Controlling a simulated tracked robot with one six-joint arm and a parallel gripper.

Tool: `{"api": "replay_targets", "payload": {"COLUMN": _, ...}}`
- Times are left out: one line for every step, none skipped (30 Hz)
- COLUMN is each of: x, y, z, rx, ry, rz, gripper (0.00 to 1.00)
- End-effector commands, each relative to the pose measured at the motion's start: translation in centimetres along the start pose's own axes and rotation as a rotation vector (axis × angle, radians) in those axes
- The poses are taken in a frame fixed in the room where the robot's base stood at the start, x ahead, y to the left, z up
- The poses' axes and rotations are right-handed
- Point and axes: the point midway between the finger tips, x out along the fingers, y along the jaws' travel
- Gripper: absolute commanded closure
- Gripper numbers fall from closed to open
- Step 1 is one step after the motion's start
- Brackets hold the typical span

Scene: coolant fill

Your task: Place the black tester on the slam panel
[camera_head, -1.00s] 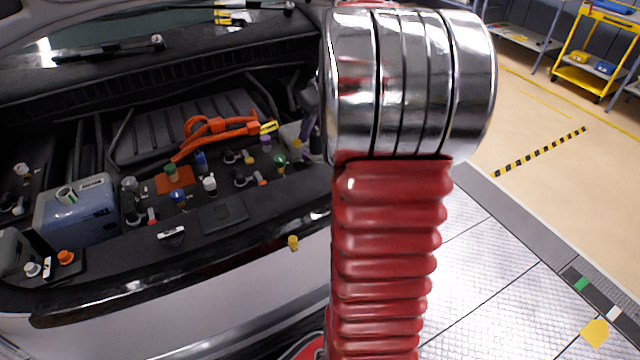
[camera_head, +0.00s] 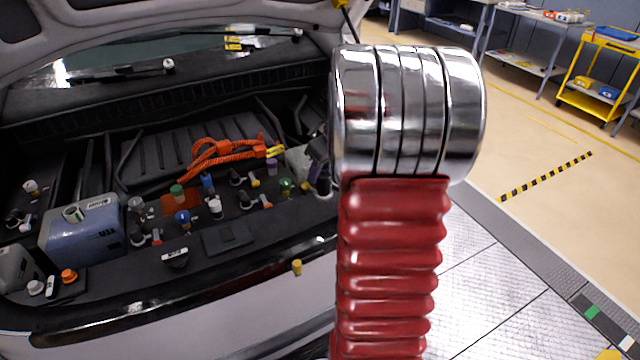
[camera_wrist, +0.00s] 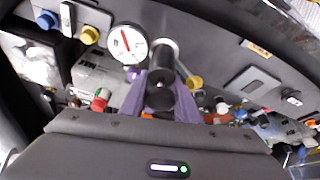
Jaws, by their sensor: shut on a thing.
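The black tester (camera_wrist: 160,86) is a dark cylinder with a white dial gauge (camera_wrist: 127,44) beside it, in the wrist view. My gripper (camera_wrist: 160,98) has purple fingers closed on either side of the cylinder. In the head view my arm hides most of the gripper; only a bit of purple shows beside the arm, near the bay's right side. The slam panel (camera_head: 120,277) is the dark strip along the front of the open engine bay. It also shows in the wrist view (camera_wrist: 212,48), beyond the tester. I cannot tell whether the tester touches anything.
A blue-grey reservoir (camera_head: 85,232) stands at the bay's left. Several coloured caps, an orange cable (camera_head: 225,155) and a flat black square (camera_head: 228,238) crowd the bay. A yellow cap (camera_head: 297,267) shows at the front edge. A yellow cart (camera_head: 592,75) stands far right on open floor.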

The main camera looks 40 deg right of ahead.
Motion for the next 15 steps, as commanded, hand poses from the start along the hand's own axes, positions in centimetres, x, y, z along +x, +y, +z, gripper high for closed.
{"api": "replay_targets", "payload": {"x": 0.7, "y": -0.1, "z": 0.3, "rx": 0.001, "ry": -0.003, "rz": -0.003, "gripper": 0.86}}
{"api": "replay_targets", "payload": {"x": 1.1, "y": -0.1, "z": 0.5, "rx": 0.001, "ry": -0.003, "rz": -0.002, "gripper": 0.86}}
{"api": "replay_targets", "payload": {"x": 1.6, "y": -0.1, "z": 0.7, "rx": 0.002, "ry": -0.003, "rz": -0.002, "gripper": 0.86}}
{"api": "replay_targets", "payload": {"x": 2.1, "y": -0.1, "z": 0.9, "rx": 0.002, "ry": -0.002, "rz": -0.003, "gripper": 0.86}}
{"api": "replay_targets", "payload": {"x": 2.5, "y": -0.1, "z": 1.0, "rx": 0.002, "ry": -0.001, "rz": -0.002, "gripper": 0.86}}
{"api": "replay_targets", "payload": {"x": 2.9, "y": -0.1, "z": 1.2, "rx": 0.001, "ry": -0.002, "rz": -0.002, "gripper": 0.86}}
{"api": "replay_targets", "payload": {"x": 3.2, "y": -0.1, "z": 1.4, "rx": 0.001, "ry": -0.002, "rz": -0.003, "gripper": 0.86}}
{"api": "replay_targets", "payload": {"x": 3.5, "y": -0.1, "z": 1.4, "rx": 0.001, "ry": -0.002, "rz": -0.002, "gripper": 0.86}}
{"api": "replay_targets", "payload": {"x": 3.6, "y": -0.1, "z": 1.5, "rx": 0.001, "ry": -0.001, "rz": -0.001, "gripper": 0.86}}
{"api": "replay_targets", "payload": {"x": 3.7, "y": 0.0, "z": 1.5, "rx": 0.001, "ry": 0.000, "rz": 0.000, "gripper": 0.86}}
{"api": "replay_targets", "payload": {"x": 3.7, "y": 0.0, "z": 1.5, "rx": 0.001, "ry": 0.000, "rz": 0.000, "gripper": 0.86}}
{"api": "replay_targets", "payload": {"x": 3.7, "y": 0.0, "z": 1.5, "rx": 0.000, "ry": 0.000, "rz": 0.001, "gripper": 0.86}}
{"api": "replay_targets", "payload": {"x": 3.7, "y": 0.0, "z": 1.5, "rx": 0.000, "ry": 0.001, "rz": 0.001, "gripper": 0.86}}
{"api": "replay_targets", "payload": {"x": 3.7, "y": 0.0, "z": 1.5, "rx": 0.000, "ry": 0.001, "rz": 0.001, "gripper": 0.86}}
{"api": "replay_targets", "payload": {"x": 3.7, "y": 0.0, "z": 1.5, "rx": 0.000, "ry": 0.001, "rz": 0.000, "gripper": 0.86}}
